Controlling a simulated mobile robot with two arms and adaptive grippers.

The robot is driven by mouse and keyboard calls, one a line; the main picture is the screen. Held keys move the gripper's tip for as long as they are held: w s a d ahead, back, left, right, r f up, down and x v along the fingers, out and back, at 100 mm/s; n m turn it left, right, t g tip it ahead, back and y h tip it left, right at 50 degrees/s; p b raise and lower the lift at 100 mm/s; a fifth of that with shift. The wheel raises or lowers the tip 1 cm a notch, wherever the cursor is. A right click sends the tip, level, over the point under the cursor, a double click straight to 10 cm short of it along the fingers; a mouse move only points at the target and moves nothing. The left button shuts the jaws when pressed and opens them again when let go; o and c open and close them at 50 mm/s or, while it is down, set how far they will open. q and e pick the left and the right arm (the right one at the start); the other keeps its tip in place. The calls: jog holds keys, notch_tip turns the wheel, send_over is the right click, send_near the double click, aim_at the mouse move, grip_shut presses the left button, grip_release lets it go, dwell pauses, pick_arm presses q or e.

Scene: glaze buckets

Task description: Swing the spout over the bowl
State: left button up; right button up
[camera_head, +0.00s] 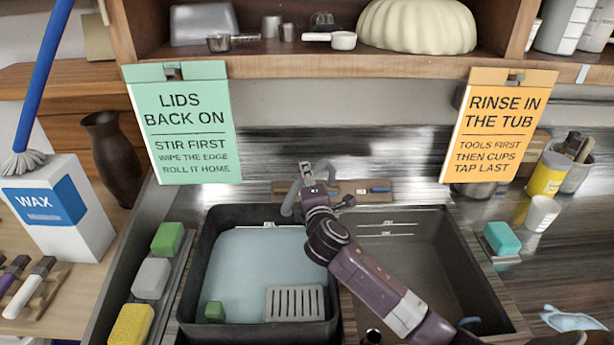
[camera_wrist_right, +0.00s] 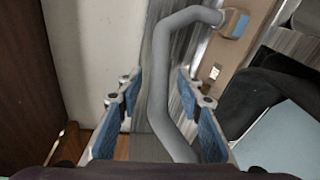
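The grey bent spout (camera_head: 291,196) rises at the back of the sink, near the back right corner of the dark left tub (camera_head: 196,262), which holds pale blue water. To its right is the empty dark grey basin (camera_head: 425,255) with level marks; which of the two is the bowl I cannot tell. My right gripper (camera_head: 306,178) is at the spout. In the right wrist view the spout (camera_wrist_right: 163,85) passes between the blue-padded fingers of my right gripper (camera_wrist_right: 160,120). They are apart, with a clear gap on the spout's left. My left gripper is out of view.
A grey slotted rack (camera_head: 295,303) and a green block (camera_head: 214,311) are in the left tub. Several sponges (camera_head: 151,278) line its left side. A teal sponge (camera_head: 502,239) and white cup (camera_head: 541,213) stand right. A shelf (camera_head: 350,64) with hanging signs spans above.

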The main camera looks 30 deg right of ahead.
jog(key=shift+w, duration=0.1)
jog(key=shift+c, duration=0.4)
grip_shut()
jog(key=shift+d, duration=0.15)
jog(key=s+d+n+g+y+b, duration=0.2)
jog(key=s+d+n+y+b, duration=0.5)
jog(key=y, duration=0.8)
jog(key=shift+d+n+g+y+b, duration=0.4)
jog(key=shift+d+n+b, duration=0.1)
jog(key=shift+d+n, duration=1.6)
jog(key=shift+s+a, duration=0.15)
jog(key=shift+a, duration=0.1)
